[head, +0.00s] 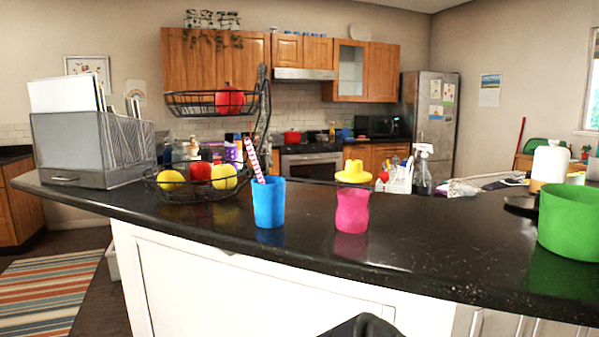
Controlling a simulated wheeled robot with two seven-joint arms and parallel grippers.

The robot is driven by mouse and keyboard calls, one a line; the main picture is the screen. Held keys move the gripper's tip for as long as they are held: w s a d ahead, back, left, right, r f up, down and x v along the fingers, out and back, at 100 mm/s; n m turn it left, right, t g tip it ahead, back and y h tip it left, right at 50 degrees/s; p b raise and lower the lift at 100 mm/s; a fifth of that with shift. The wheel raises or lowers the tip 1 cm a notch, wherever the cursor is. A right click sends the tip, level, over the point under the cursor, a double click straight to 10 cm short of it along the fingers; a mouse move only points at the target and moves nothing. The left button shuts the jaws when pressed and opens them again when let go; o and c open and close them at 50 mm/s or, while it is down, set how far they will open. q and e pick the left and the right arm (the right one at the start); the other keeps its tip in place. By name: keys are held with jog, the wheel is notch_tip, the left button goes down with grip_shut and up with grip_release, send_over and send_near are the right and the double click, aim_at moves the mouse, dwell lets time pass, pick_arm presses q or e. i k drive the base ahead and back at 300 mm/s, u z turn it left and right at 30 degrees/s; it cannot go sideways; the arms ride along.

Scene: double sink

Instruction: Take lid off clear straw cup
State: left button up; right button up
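No plainly clear cup shows. A blue cup (268,204) stands upright on the black counter, with a red-and-white striped straw (255,160) leaning left out of its top. To its right a pink cup (352,211) stands upright, with a yellow lid-like piece (354,171) directly above its rim. I cannot tell whether the yellow piece touches the pink cup or stands behind it. Neither gripper can be made out. A dark piece, likely part of me, shows at the bottom edge, well below and apart from the cups.
A two-tier wire fruit basket (196,186) and a grey file box (92,148) stand left on the counter (310,255). A large green pot (570,222) is at the right. A spray bottle (422,172) stands behind. The counter between the pink cup and green pot is clear.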

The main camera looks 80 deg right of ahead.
aim_at(353, 172)
jog(key=z, duration=0.05)
jog(key=i, duration=1.45)
jog(key=z, duration=4.25)
